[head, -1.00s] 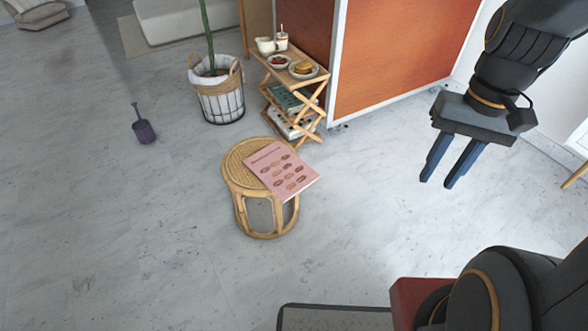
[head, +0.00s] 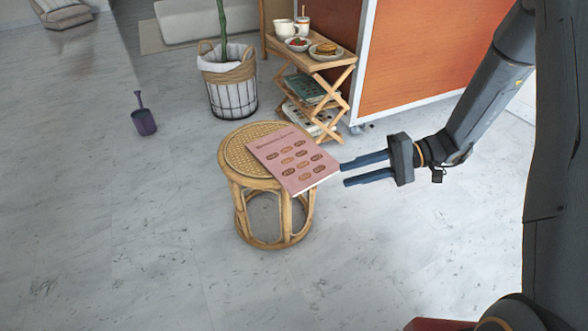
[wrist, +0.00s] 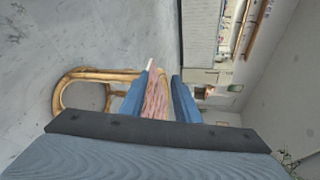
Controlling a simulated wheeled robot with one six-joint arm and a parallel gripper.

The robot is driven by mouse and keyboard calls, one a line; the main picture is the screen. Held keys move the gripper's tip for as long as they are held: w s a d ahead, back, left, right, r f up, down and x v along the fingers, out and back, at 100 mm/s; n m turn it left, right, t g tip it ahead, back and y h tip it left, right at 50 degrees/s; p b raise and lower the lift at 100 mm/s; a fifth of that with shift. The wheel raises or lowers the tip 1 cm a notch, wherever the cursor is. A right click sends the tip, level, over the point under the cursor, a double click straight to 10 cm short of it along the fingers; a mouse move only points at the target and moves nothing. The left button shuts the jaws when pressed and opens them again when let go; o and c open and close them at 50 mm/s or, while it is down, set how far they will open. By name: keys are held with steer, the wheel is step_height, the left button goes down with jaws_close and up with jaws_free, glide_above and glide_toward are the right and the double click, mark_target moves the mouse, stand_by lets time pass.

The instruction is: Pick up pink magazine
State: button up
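The pink magazine (head: 293,160) lies flat on the round rattan stool (head: 240,150), with its right part sticking out past the stool's edge. My gripper (head: 343,174) is open and level, just right of the magazine's overhanging edge, with its blue fingers pointing left at it. In the wrist view the magazine (wrist: 155,98) shows edge-on between the two open fingers (wrist: 157,95). The stool (wrist: 75,75) shows beyond and to the left. I see no contact between fingers and magazine.
A wooden shelf cart (head: 318,72) with plates, cups and books stands behind the stool, beside an orange panel (head: 415,50). A potted plant basket (head: 230,85) stands at the back, and a purple dustpan-like thing (head: 144,120) at left. The floor left of the stool is clear.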

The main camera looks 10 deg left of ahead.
mark_target(320, 170)
steer(key=w+f+y, duration=0.1)
steer(key=w+f, duration=0.1)
steer(key=w+f+t+y+b, duration=0.1)
steer(key=f, duration=0.1)
steer(key=w+a+f+t+y+b, duration=0.1)
steer(key=w+f, duration=0.1)
steer(key=shift+w+f, duration=0.3)
steer(key=shift+w, duration=0.05)
steer(key=shift+t+y, duration=0.3)
steer(key=shift+y, duration=0.1)
steer(key=shift+w+a+f+b, duration=0.15)
steer(key=shift+a+b, duration=0.9)
steer(key=shift+a, duration=0.9)
steer(key=shift+w+a+b, duration=0.1)
steer(key=shift+a+b, duration=0.9)
steer(key=shift+a, duration=0.9)
jaws_close()
